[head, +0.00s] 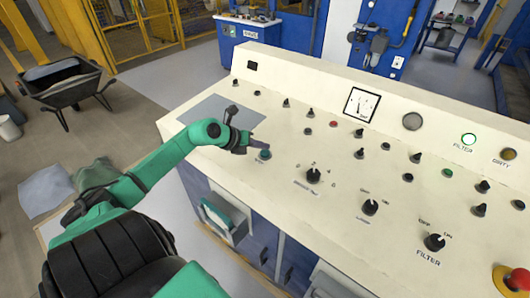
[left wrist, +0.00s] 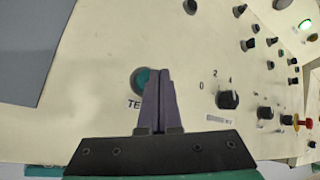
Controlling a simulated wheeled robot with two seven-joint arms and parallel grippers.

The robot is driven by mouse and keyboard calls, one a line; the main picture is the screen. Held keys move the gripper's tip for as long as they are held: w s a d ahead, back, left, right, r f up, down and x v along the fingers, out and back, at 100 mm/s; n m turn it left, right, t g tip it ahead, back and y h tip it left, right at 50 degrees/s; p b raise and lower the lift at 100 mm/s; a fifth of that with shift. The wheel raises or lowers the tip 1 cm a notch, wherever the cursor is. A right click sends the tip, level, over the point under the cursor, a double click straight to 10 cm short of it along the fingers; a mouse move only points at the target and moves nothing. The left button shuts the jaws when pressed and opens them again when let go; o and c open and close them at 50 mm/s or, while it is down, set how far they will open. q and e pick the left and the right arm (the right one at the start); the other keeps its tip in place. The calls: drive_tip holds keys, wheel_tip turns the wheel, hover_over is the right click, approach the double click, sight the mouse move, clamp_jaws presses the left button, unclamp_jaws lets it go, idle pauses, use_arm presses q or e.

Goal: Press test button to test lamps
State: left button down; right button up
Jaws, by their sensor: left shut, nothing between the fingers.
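The control panel (head: 300,140) is a cream console with many knobs. The test button (head: 265,154) is a teal round button near its front left edge; it also shows in the left wrist view (left wrist: 140,78), with a label starting "TE" below it, partly hidden. My left gripper (head: 258,144) is shut and empty, its fingertips just above and beside the button; I cannot tell if they touch it. In the left wrist view its fingers (left wrist: 160,75) cover the button's right edge. The FILTER lamp (head: 468,139) glows green. The DIRTY lamp (head: 508,154) looks dull amber. My right gripper is not in view.
Black knobs stand right of the button, the nearest a selector knob (head: 313,176). A red emergency button (head: 518,279) is at the front right. A grey plate (head: 215,108) lies flat on the left of the panel. A wheelbarrow (head: 65,84) stands on the floor behind.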

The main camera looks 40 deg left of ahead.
use_arm(q)
drive_tip(key=shift+f, duration=0.1)
drive_tip(key=shift+f, duration=0.35)
drive_tip(key=shift+f+b, duration=0.5)
drive_tip(key=shift+b, duration=0.05)
idle(0.9)
drive_tip(key=shift+r+p, duration=0.9)
drive_tip(key=shift+p, duration=0.1)
drive_tip(key=r+p, duration=0.5)
drive_tip(key=shift+s, duration=0.3)
